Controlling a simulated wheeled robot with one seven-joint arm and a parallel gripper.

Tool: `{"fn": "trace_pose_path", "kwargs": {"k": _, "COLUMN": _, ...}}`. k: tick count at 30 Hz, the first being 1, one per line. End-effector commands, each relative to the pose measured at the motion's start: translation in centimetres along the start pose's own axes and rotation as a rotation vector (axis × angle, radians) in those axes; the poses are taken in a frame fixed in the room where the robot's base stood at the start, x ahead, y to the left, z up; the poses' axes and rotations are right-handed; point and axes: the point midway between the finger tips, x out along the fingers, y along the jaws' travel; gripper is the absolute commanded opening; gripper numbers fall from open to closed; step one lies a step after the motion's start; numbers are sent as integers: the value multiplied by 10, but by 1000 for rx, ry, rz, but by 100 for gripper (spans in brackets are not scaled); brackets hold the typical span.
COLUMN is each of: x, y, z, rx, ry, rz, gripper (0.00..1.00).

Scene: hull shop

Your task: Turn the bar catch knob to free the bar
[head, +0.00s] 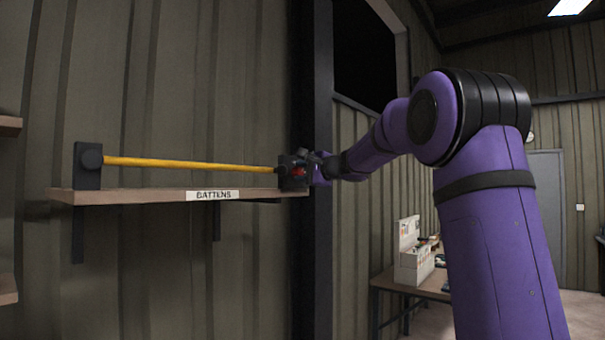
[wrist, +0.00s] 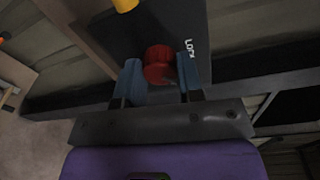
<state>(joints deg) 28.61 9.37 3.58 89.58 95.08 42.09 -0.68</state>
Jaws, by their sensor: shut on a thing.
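The yellow bar (head: 190,164) runs level above the shelf, between a dark bracket (head: 87,178) at the left and a dark catch block at the right end. In the wrist view the catch block (wrist: 150,30) fills the upper middle and carries white lettering that seems to read "LOCK". The red catch knob (wrist: 159,65) sits on the block between the blue fingers of my gripper (wrist: 161,80). The gripper is shut on the knob. A short end of the yellow bar shows at the top. In the head view my gripper (head: 305,165) partly covers the catch.
The wooden shelf (head: 130,196) bears a "BATTENS" label (head: 212,195) and is fixed to a corrugated wall by dark brackets. A dark post (head: 315,240) stands just right of the shelf. A workbench with a white box (head: 413,262) stands at the lower right.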

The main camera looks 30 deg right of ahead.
Motion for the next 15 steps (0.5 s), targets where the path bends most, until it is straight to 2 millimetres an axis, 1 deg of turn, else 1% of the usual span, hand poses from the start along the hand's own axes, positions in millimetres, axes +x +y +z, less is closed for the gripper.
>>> {"fn": "trace_pose_path", "kwargs": {"k": 15, "x": 0, "y": 0, "z": -2, "rx": 482, "ry": -18, "rz": 30, "gripper": 11}}
